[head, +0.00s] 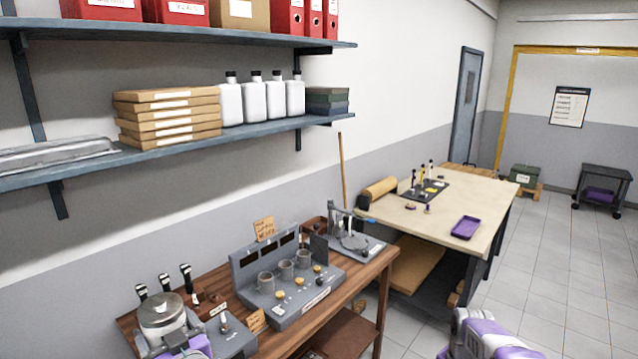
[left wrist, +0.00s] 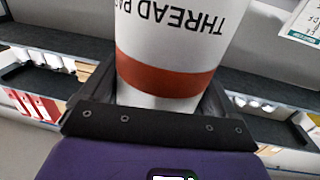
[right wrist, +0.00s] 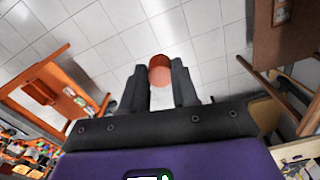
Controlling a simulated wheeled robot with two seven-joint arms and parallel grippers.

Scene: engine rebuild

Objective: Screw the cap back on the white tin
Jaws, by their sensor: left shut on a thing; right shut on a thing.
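The white tin (left wrist: 172,45) shows in the left wrist view, with an orange-red band (left wrist: 168,82) and black lettering beginning "THREAD PA", upside down in the picture. My left gripper (left wrist: 166,88) is shut on it, one finger on each side. The tin's far end, with its mouth, is outside the picture. The red cap (right wrist: 159,66) shows in the right wrist view. My right gripper (right wrist: 159,78) is shut on it at the fingertips, with floor tiles behind it. Tin and cap do not show together in any view. Neither gripper's fingers can be made out in the head view.
A wooden bench (head: 345,290) carries a grey fixture (head: 300,305) with several cups and yellow knobs. Shelves (head: 250,128) above hold white bottles (head: 254,98) and boxes. A pale worktable (head: 480,200) holds a purple tray (head: 466,228). Tiled floor (head: 560,270) is open at right.

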